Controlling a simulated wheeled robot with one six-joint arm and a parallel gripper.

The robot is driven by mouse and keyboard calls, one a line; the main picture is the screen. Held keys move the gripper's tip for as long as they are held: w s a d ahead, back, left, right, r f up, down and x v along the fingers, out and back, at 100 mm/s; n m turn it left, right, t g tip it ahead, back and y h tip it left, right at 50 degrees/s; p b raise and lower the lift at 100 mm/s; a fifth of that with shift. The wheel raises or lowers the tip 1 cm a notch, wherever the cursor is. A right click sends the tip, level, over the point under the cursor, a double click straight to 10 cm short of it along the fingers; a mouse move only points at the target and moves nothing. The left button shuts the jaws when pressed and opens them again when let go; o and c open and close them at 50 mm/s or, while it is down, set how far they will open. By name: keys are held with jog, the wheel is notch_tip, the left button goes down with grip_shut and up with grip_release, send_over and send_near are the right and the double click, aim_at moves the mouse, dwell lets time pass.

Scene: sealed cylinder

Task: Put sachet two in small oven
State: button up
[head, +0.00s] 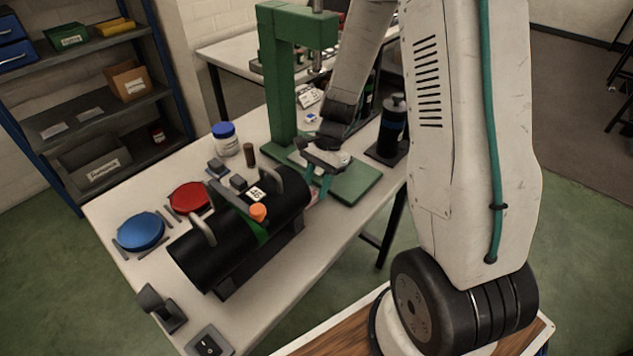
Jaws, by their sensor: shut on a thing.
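My gripper (318,184) has teal fingers pointing down, just off the right end of the black cylinder. It is shut on a small pale, pinkish thing (315,195), mostly hidden by the fingers and the cylinder's end; I cannot read any mark on it, so I cannot tell if it is sachet two. The black cylinder (205,258) lies on its side on a dark stand, with metal handles, an orange knob (258,212), a green band and a white number label. I cannot tell whether this is the small oven. Its right end face is turned away from view.
A green press (280,85) with a green base plate (355,184) stands behind my gripper. A dark bottle (393,125) is to its right. Blue (141,231) and red (190,197) discs, a blue-lidded jar (226,139) and a switch box (209,343) are on the table.

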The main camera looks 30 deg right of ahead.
jog(key=o, duration=0.9)
jog(key=shift+f, duration=0.1)
jog(key=shift+o, duration=0.2)
